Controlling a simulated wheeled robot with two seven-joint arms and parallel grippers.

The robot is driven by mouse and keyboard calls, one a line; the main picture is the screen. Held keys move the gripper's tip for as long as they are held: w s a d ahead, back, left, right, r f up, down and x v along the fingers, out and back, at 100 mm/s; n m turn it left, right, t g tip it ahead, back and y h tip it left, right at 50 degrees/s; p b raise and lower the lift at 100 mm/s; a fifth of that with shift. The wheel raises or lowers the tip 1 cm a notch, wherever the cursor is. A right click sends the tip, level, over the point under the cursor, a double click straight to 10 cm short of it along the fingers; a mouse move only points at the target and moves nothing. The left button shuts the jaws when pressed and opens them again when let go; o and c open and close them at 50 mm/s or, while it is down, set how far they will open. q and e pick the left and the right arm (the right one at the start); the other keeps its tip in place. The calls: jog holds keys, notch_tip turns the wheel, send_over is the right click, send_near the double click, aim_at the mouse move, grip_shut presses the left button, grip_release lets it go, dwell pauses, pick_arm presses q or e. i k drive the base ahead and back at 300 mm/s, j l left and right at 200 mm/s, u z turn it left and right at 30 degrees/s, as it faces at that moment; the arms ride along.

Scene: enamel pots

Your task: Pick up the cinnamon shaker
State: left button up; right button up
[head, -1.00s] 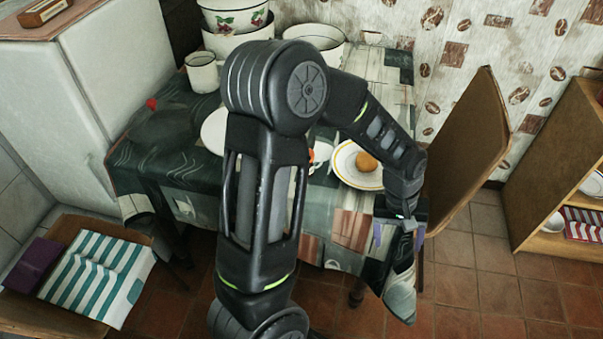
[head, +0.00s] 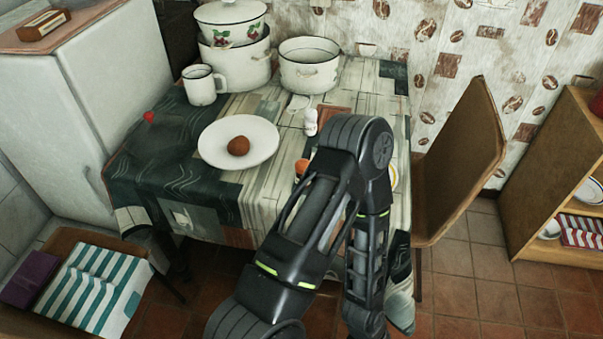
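A small white shaker (head: 311,122) stands upright on the table, right of the white plate and just behind my raised arm. No label can be read on it, so I cannot tell whether it is the cinnamon shaker. One of my arms rises from the bottom centre, bends in front of the table's right part, and runs down out of the picture. Its gripper is not visible, and neither is my other gripper. Nothing touches the shaker.
A white plate (head: 212,150) holds a brown round item (head: 239,146). A mug (head: 204,85), a large pot (head: 236,62) and a wide pot (head: 309,70) stand behind. An orange item (head: 301,167) and a yellow-rimmed plate (head: 394,178) are partly hidden. A chair (head: 465,165) stands right.

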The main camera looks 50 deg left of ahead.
aim_at(300, 165)
jog(key=u, duration=1.35)
jog(key=i+u, duration=0.15)
jog(key=u, duration=0.25)
jog(key=i, duration=0.35)
jog(key=u, duration=0.5)
jog(key=k+l+u, duration=0.2)
jog(key=u, duration=0.25)
jog(key=k+u, duration=0.6)
jog(key=u, duration=0.25)
jog(key=k+j, duration=0.1)
jog(key=k, duration=0.35)
jog(key=k+j+u, duration=0.15)
jog(key=k, duration=0.3)
